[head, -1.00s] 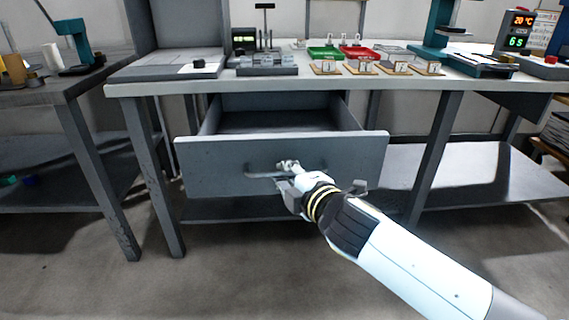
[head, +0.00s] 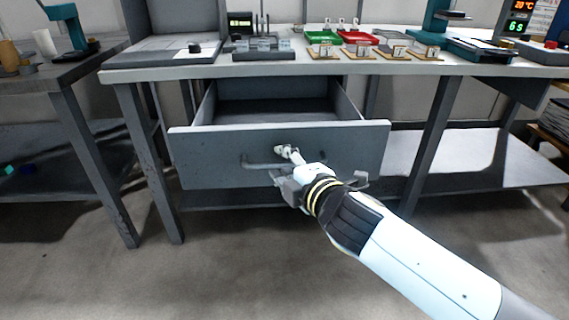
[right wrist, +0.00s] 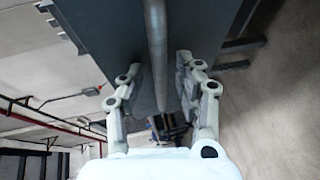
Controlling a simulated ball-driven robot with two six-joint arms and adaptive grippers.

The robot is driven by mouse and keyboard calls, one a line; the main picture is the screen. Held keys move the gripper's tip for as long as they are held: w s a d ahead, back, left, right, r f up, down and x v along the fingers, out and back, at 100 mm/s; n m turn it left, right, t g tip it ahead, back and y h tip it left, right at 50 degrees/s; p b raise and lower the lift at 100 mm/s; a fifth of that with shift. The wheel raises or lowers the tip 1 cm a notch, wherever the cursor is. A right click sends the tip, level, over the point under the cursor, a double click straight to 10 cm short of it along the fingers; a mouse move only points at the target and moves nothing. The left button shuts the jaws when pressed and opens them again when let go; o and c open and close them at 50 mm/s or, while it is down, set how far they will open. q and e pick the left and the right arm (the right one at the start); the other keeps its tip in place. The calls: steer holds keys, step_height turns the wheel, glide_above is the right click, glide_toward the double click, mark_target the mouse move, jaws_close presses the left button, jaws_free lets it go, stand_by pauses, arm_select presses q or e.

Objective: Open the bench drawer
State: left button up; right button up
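The bench drawer (head: 215,158) is pulled out, with its grey front well forward of the bench and its empty-looking inside showing. A bar handle (head: 262,166) runs across the front. My right gripper (head: 287,151) is at the right part of this handle. In the right wrist view the handle bar (right wrist: 157,50) runs between the two spread fingers of the right gripper (right wrist: 160,98), with clear gaps on both sides. That gripper is open and holds nothing. My left gripper is not in view.
The bench top (head: 290,68) carries a green tray (head: 322,38), a red tray (head: 358,37) and several small wooden stands. Another bench (head: 60,85) stands at the left. A lower shelf (head: 480,160) is behind at the right. The floor in front is clear.

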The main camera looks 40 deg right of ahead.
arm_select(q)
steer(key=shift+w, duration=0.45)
arm_select(e)
steer(key=v, duration=1.2)
